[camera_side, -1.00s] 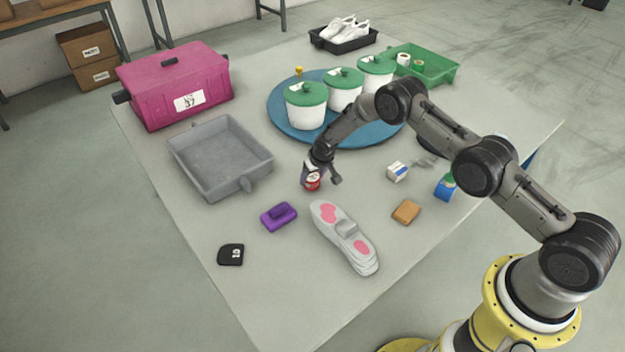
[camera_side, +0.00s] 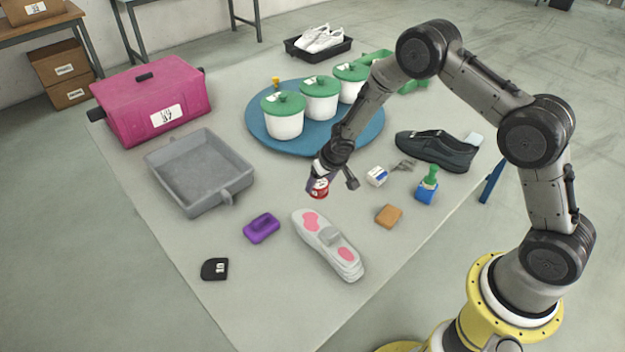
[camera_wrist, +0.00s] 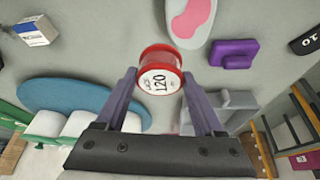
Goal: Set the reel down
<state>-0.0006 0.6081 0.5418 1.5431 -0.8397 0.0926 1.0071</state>
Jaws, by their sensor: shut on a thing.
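The reel is a small red spool with a white label reading 120. It shows in the side view (camera_side: 319,190) near the middle of the table, and in the wrist view its labelled face (camera_wrist: 158,82) points at the camera. My gripper (camera_side: 323,181) is shut on the reel, with a finger on either side of it in the wrist view (camera_wrist: 158,92). The reel appears to be held above the grey table; the exact gap under it is hard to tell.
Around the reel are the insoles (camera_side: 325,243), a purple brush-like block (camera_side: 261,229), a white-blue box (camera_side: 377,176) and a tan block (camera_side: 388,216). A blue round board (camera_side: 262,132) with white pots lies behind; a grey tray (camera_side: 160,179) is left.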

